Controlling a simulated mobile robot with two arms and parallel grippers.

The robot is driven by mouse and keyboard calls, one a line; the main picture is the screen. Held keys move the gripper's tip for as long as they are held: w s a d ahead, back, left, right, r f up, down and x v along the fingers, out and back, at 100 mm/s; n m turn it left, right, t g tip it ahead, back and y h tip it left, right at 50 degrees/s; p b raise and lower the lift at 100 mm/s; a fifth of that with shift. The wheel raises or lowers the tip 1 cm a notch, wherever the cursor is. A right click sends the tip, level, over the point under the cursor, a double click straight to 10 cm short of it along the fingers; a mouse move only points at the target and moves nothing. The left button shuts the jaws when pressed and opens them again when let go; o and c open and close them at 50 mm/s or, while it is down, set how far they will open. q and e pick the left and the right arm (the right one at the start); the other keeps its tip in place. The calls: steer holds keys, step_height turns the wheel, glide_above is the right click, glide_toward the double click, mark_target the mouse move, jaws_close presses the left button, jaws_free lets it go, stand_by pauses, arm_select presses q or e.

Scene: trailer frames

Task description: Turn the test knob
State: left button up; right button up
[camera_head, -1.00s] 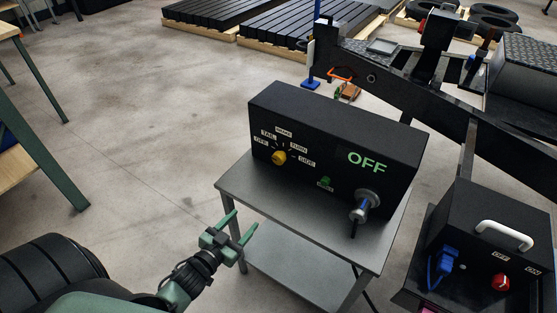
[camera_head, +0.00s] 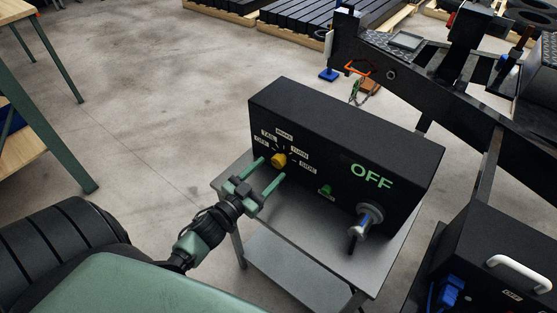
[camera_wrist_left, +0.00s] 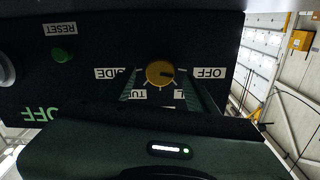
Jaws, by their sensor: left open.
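The yellow test knob (camera_head: 279,160) is on the front of a black box (camera_head: 330,143), ringed by labels OFF, TAIL, BRAKE, TURN and SIDE. Green letters on the box read OFF. My left gripper (camera_head: 270,168) is open in front of the knob, its two green fingers spread and pointing at the panel. In the left wrist view the knob (camera_wrist_left: 160,73) appears between the fingers, and the panel is upside down. A dark mark on the knob faces the OFF label. I cannot tell whether the fingers touch the knob. My right gripper is not in view.
A green reset button (camera_head: 326,190) and a silver connector (camera_head: 367,219) are farther right on the panel. The box stands on a small grey metal table (camera_head: 318,246). A black trailer frame (camera_head: 440,95) is behind right. The floor at left is open.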

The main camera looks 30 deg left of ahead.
mark_target(276, 164)
arm_select(q)
steer(key=w, duration=0.3)
steer(key=shift+w+d, duration=0.1)
steer(key=shift+w, duration=0.5)
jaws_close()
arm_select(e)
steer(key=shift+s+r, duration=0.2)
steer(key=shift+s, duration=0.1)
